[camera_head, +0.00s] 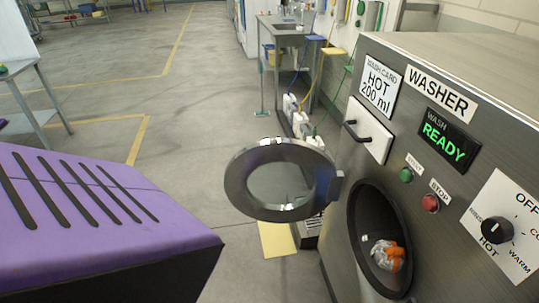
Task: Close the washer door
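The washer (473,76) stands at the right with a brushed metal front. Its round door (239,197), a grey metal ring with a glass middle, stands swung open to the left of the opening. The door's hinge side (335,186) is by the washer front. The round dark opening (356,237) is uncovered, and a white and orange bundle (388,258) lies inside it. Neither of my grippers is in view.
A purple surface with dark slots (120,225) fills the lower left; I cannot tell what it belongs to. White bottles (299,123) stand beyond the door. A sink table (283,28) is at the back. The concrete floor (190,140) between is clear.

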